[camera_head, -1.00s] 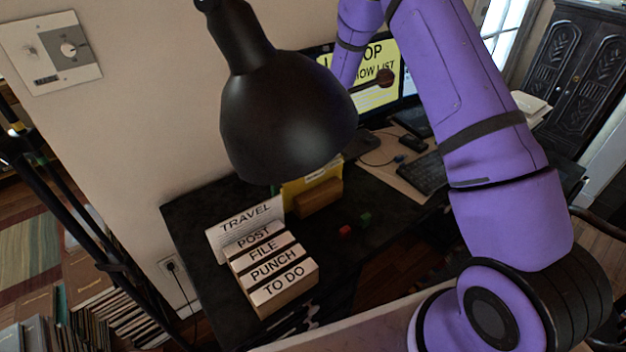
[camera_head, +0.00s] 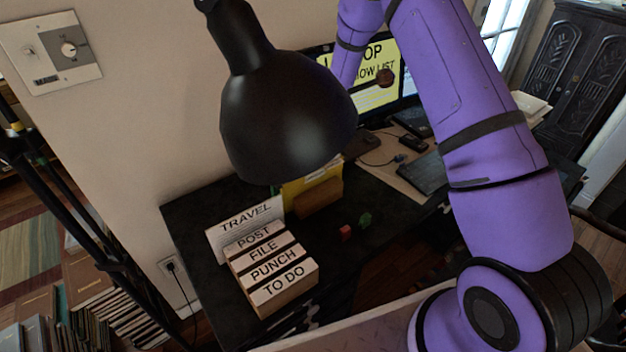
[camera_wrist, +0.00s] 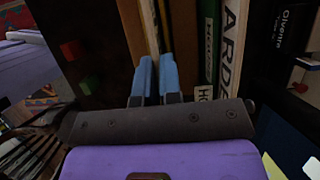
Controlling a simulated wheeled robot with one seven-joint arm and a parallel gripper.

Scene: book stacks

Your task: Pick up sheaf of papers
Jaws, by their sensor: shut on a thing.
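My gripper (camera_wrist: 155,80) shows in the wrist view with its two blue fingers close together. It is shut on a thin, pale, upright sheaf (camera_wrist: 151,32), which rises from between the fingers. I take this for the sheaf of papers; its lower part is hidden by the fingers and the gripper body. In the head view the black lamp shade hides the end of my arm, so neither gripper nor held sheaf shows there.
A black lamp (camera_head: 285,120) hangs over the dark desk (camera_head: 190,205). A labelled card holder (camera_head: 275,275) and small red (camera_head: 346,233) and green (camera_head: 365,220) blocks are on the desk. In the wrist view, upright books (camera_wrist: 232,50) stand close right of the fingers.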

